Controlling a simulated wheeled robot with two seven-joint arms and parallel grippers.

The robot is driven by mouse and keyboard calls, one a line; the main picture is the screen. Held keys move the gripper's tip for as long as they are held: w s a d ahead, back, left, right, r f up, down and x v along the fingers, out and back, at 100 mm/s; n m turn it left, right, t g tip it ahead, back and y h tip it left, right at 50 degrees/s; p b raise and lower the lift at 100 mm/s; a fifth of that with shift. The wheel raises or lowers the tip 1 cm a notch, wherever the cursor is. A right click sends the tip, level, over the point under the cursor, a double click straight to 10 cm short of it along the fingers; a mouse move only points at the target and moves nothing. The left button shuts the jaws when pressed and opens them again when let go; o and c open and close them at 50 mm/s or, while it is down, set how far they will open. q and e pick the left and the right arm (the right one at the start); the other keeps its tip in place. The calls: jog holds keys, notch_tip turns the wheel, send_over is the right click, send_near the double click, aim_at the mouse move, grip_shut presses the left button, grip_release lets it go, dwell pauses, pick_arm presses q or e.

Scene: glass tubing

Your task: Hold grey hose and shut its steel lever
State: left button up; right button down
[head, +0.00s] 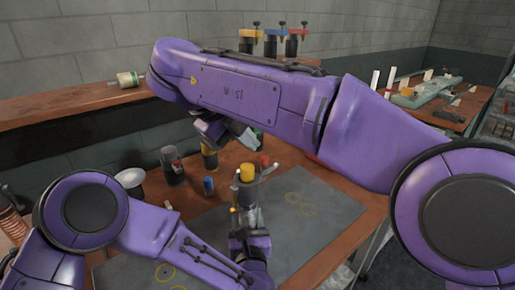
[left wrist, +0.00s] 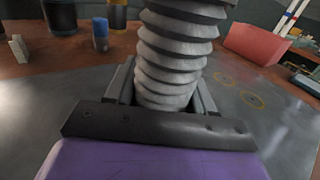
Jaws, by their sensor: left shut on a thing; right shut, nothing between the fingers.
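The grey hose (left wrist: 170,60) is a ribbed grey tube standing roughly upright in the left wrist view. My left gripper (head: 250,240) is shut around it, with a finger on each side. In the head view the hose (head: 244,196) shows just above that gripper, with a yellow top (head: 247,172). A thin pale metal piece (head: 268,170) sticks out beside the top; it may be the steel lever, but its position is too small to tell. My right gripper (head: 247,138) is shut and empty, above and behind the hose top. My right forearm crosses the view and hides part of the scene.
A dark grey mat (head: 170,238) with yellow rings lies on the brown table. Dark canisters (head: 172,165), a blue cylinder (head: 208,186) and a white dish (head: 130,178) stand behind it. A red block (left wrist: 255,45) sits beyond the hose. The mat's right side is clear.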

aim_at(275, 166)
pick_arm(q)
jog(key=shift+d, duration=0.1)
pick_arm(e)
jog(key=x, duration=0.8)
jog(key=shift+w+d+f, duration=0.1)
jog(key=shift+d+f, duration=0.15)
jog(key=shift+f, duration=0.05)
